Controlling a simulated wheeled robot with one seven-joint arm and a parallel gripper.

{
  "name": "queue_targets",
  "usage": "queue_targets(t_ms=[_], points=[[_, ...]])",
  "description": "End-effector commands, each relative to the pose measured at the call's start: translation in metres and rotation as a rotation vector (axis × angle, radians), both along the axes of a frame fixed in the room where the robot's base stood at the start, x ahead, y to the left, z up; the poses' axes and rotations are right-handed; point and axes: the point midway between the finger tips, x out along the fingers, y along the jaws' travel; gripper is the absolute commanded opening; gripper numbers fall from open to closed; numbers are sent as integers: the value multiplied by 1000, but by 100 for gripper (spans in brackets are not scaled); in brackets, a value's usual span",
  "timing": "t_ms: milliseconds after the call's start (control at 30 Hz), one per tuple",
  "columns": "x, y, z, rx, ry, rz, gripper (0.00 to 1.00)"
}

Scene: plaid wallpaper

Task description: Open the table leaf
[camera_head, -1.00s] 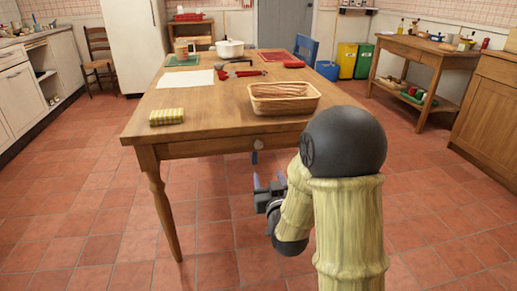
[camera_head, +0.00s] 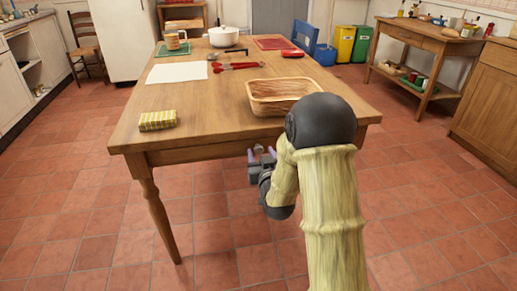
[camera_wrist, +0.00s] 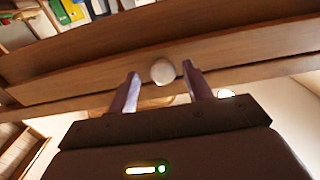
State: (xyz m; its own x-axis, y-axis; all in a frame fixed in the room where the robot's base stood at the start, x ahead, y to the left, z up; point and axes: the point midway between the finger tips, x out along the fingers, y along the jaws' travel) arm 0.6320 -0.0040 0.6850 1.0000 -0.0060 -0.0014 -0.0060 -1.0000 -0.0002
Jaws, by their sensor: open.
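The wooden table (camera_head: 205,110) stands in front of me, its near end facing me. A small round pale knob (camera_wrist: 163,71) is on the table's wooden front edge (camera_wrist: 90,72) in the wrist view; in the head view the knob (camera_head: 259,147) is small, just above my fingers. My gripper (camera_head: 262,153) is below the tabletop at the near side. In the wrist view its two fingers are open, one on each side of the knob, with gaps visible. Whether the fingertips reach past the knob is hard to tell. My arm hides the table's near right part.
On the tabletop are a wicker basket (camera_head: 284,107) near the front right, a yellow checked block (camera_head: 157,120) at the front left, a white sheet (camera_head: 177,73), red-handled tools (camera_head: 236,66) and a white pot (camera_head: 223,36).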

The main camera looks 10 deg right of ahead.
Motion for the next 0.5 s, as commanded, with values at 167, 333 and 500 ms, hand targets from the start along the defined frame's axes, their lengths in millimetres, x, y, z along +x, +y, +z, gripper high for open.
queue_targets(t_ms=[167,333,500], points=[[1,5,0,0,0,7,50],[1,7,0,0,0,12,42],[1,8,0,0,0,13,9]])
